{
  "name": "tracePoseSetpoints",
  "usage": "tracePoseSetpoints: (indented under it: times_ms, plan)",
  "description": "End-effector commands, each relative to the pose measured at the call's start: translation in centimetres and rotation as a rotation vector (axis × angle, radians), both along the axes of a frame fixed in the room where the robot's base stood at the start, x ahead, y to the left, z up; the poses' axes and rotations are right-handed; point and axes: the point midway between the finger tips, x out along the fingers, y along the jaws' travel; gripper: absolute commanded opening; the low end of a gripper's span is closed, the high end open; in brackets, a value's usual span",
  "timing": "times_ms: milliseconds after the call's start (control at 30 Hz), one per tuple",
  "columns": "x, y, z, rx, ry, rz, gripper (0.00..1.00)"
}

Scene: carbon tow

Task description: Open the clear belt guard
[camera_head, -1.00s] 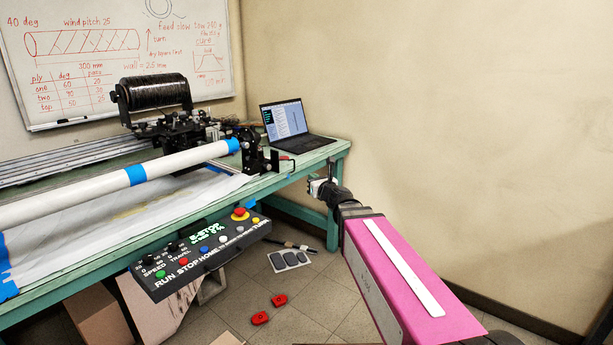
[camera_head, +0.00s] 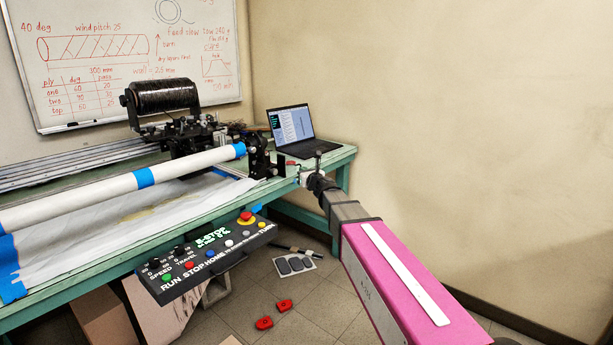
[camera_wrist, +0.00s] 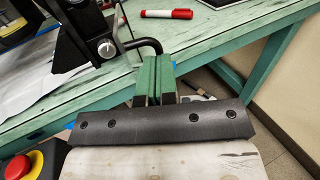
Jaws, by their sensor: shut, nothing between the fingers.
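A black end bracket (camera_head: 258,158) stands at the right end of the winder; it also shows in the wrist view (camera_wrist: 88,38). A bent black rod (camera_wrist: 146,44) sticks out from it. My gripper (camera_head: 303,176) is at the table's right front edge, just right of the bracket. In the wrist view its green fingers (camera_wrist: 156,76) are together and empty, just below the rod's bend; I cannot tell whether they touch it.
A green table (camera_head: 335,156) carries the winder, a laptop (camera_head: 292,128) and a red marker (camera_wrist: 166,14). A control box (camera_head: 205,262) with a red stop button (camera_head: 246,217) hangs at the front. Red pieces (camera_head: 264,323) lie on the floor. The wall side is clear.

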Motion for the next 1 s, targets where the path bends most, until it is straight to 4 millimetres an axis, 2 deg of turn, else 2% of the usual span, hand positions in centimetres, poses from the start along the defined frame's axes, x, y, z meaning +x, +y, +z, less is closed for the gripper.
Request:
tracePoseSetpoints:
  times_ms: [367, 1000]
  plan:
    - [0.1, -0.1, 0.0, 0.001, 0.0, 0.011, 0.0]
    - [1.8, -1.0, 0.0, 0.0, -0.002, 0.179, 0.0]
